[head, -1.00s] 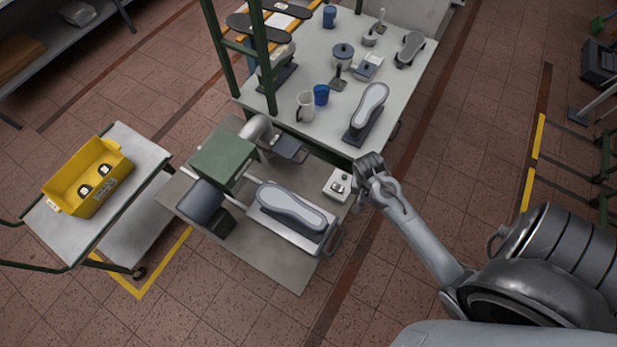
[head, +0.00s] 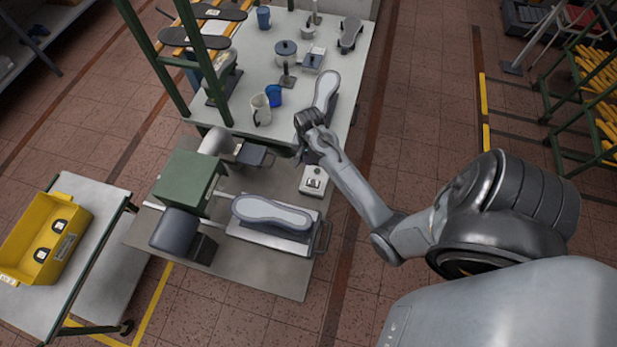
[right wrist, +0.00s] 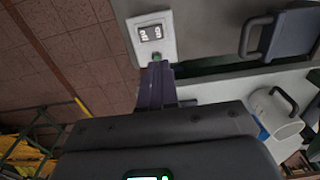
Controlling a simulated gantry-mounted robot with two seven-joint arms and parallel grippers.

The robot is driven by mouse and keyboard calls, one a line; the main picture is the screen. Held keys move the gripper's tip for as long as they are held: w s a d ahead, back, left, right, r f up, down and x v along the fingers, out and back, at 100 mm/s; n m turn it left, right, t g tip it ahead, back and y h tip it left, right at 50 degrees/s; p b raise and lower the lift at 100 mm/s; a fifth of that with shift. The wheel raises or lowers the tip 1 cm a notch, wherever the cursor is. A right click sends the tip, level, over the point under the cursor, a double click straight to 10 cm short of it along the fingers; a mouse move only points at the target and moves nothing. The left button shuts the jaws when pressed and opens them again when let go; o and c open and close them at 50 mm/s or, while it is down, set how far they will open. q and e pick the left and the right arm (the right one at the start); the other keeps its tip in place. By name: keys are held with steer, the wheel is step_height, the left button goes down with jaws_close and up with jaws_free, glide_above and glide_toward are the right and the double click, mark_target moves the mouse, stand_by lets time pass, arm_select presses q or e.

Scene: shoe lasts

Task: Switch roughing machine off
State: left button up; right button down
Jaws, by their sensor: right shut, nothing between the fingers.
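The roughing machine, with a green housing (head: 187,183) and a dark rounded motor (head: 175,231), stands on a low grey bench in the head view. A small white switch box (head: 313,180) sits at that bench's right side. In the right wrist view the switch box (right wrist: 152,34) shows a dark panel with two light rockers and a green spot near its lower edge. My right gripper (right wrist: 157,68) is shut and empty, its fingertips near that green spot; contact cannot be told. In the head view my right gripper (head: 305,127) is beyond the box. My left gripper is not in view.
A grey shoe last (head: 270,213) lies on a plate beside the machine. The pale table (head: 240,103) behind holds a white jug (head: 260,109), a blue cup (head: 273,95) and more lasts. A yellow bin (head: 50,240) stands on a cart at left.

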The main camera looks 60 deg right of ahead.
glide_toward(309, 181)
step_height(309, 181, down, 6)
steer(key=shift+a+r, duration=0.1)
steer(key=shift+r, duration=0.15)
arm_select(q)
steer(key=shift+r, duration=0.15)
arm_select(e)
steer(key=shift+f, duration=0.65)
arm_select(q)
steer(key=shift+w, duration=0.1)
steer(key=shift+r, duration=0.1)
